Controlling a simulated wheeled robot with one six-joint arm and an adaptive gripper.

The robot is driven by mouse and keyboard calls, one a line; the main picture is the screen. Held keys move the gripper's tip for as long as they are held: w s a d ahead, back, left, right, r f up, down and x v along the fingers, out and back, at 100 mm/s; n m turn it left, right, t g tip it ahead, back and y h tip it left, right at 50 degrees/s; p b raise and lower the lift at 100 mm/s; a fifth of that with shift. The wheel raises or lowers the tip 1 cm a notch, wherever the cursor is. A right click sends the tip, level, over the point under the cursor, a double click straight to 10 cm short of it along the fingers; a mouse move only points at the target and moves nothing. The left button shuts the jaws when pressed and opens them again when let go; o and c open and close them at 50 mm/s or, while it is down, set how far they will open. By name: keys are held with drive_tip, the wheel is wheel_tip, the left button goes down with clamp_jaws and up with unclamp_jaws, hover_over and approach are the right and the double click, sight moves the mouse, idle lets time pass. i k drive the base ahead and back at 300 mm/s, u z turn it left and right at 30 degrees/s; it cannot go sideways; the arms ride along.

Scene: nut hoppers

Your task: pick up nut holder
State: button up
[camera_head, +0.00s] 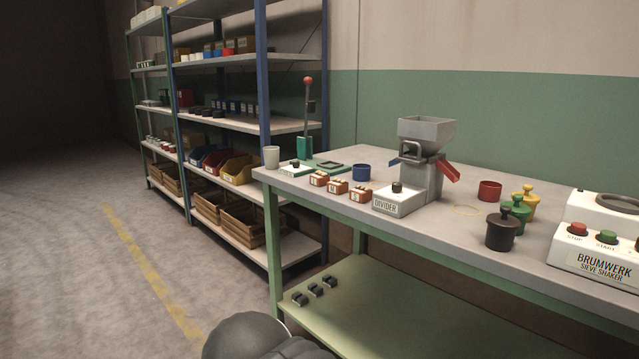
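I cannot tell for sure which thing is the nut holder. On the grey-topped bench are several small orange-brown labelled blocks (337,187) in a row. A blue cup (361,173) and a red cup (490,191) stand apart from each other. Lidded, knobbed pots in black (501,233), green (516,216) and yellow (530,203) stand close together at right. A grey machine marked DIVIDER (425,180) has a hopper on top and a red chute. Several small dark pieces (315,290) lie on the lower shelf. My gripper is not in view; a dark rounded part of my arm shows at bottom centre.
A white sieve shaker (598,250) stands at the bench's right end. A pale cup (271,157) and a red-knobbed lever stand (304,146) are at its left end. Shelving (290,125) with bins and crates stands behind left. The floor at left is clear.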

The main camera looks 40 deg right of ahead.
sight(337, 186)
drive_tip(key=z, duration=0.4)
drive_tip(key=i, duration=0.7)
drive_tip(key=z, duration=0.75)
